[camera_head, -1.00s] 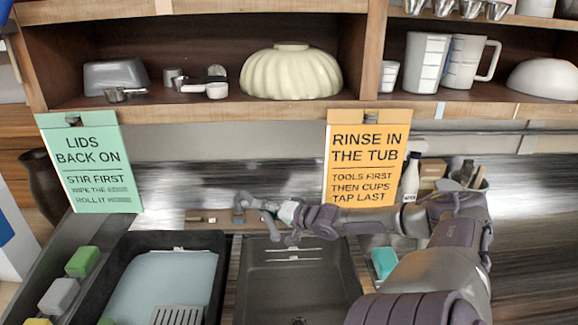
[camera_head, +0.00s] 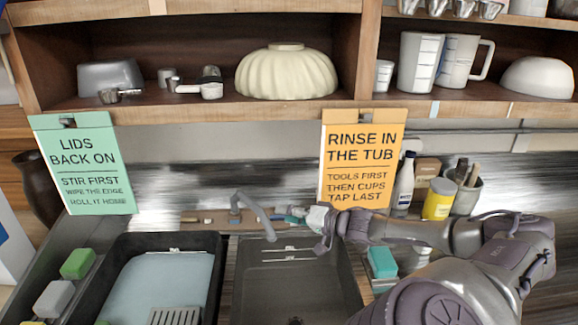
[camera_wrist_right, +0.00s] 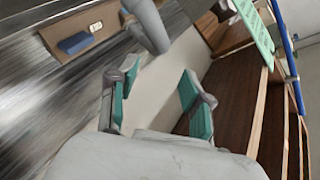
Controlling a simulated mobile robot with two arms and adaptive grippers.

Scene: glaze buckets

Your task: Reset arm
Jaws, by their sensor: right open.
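My right gripper (camera_head: 303,219) is in front of the wall behind the sink, at the right of the grey tap (camera_head: 254,210) and below the orange sign. In the right wrist view its two teal-padded fingers (camera_wrist_right: 158,100) stand apart with nothing between them. The tap shows near the top of that view (camera_wrist_right: 148,22), beyond the fingers. My right arm comes in from the lower right of the head view. My left gripper is not in either view.
The dark sink (camera_head: 290,283) and a black tub (camera_head: 115,262) of pale water lie below. An orange sign (camera_head: 362,160) and a green sign (camera_head: 85,170) hang from the shelf. A white bottle (camera_head: 404,182), a yellow can (camera_head: 439,199) and a teal sponge (camera_head: 382,262) are near my right arm.

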